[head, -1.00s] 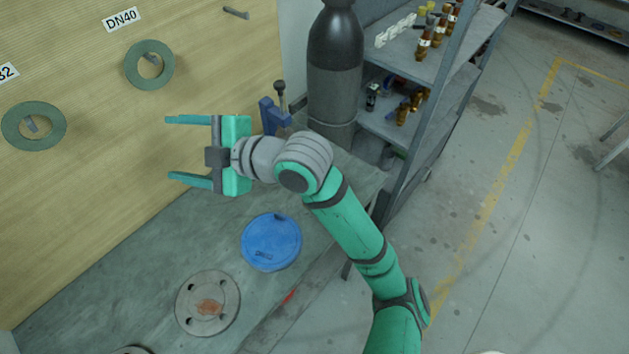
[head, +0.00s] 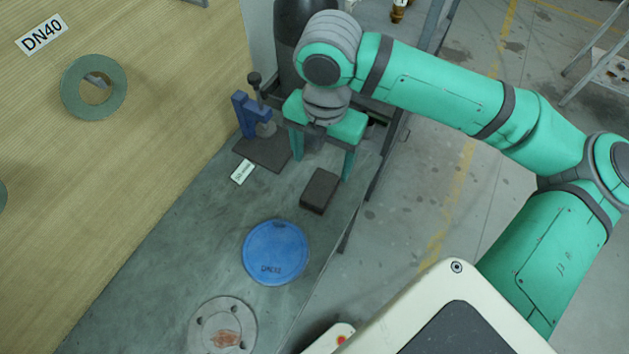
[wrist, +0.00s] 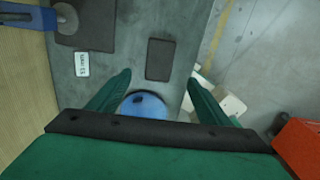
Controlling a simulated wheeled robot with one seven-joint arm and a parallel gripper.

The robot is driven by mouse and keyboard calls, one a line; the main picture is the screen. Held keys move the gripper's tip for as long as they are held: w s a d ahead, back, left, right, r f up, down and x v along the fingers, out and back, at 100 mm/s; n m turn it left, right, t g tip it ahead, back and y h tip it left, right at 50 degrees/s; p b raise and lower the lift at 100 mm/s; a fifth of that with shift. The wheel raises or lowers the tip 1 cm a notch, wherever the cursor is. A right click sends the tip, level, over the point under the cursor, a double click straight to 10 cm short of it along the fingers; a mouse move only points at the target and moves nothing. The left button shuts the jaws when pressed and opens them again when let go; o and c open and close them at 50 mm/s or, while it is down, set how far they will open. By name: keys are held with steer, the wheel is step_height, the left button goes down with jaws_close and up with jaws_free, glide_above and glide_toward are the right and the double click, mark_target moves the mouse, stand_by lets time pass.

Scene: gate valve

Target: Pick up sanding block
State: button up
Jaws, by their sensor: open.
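The sanding block, a small dark brown-grey block (head: 320,190), lies on the grey bench near its right edge, behind the blue disc. It also shows in the wrist view as a dark rectangle (wrist: 160,60), beyond the fingertips and roughly between their lines. My gripper (head: 322,168) is open and empty, pointing down above the bench at the block's far side. In the wrist view its two green fingers (wrist: 160,82) are spread wide, touching nothing that I can see. The height between fingers and block is hard to judge.
A blue disc (head: 275,252) and a grey flange (head: 222,326) lie nearer. A dark cylinder (head: 290,30) stands behind.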

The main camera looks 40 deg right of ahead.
glide_above(320, 187)
steer(key=f, duration=0.4)
steer(key=shift+s+d+f, duration=0.1)
steer(key=shift+s, duration=0.2)
steer(key=shift+f, duration=0.85)
steer(key=f, duration=0.4)
steer(key=shift+w+f, duration=0.2)
steer(key=shift+f, duration=0.2)
steer(key=shift+c, duration=0.4)
steer(key=c, duration=1.1)
steer(key=shift+c, duration=0.2)
steer(key=shift+r, duration=0.1)
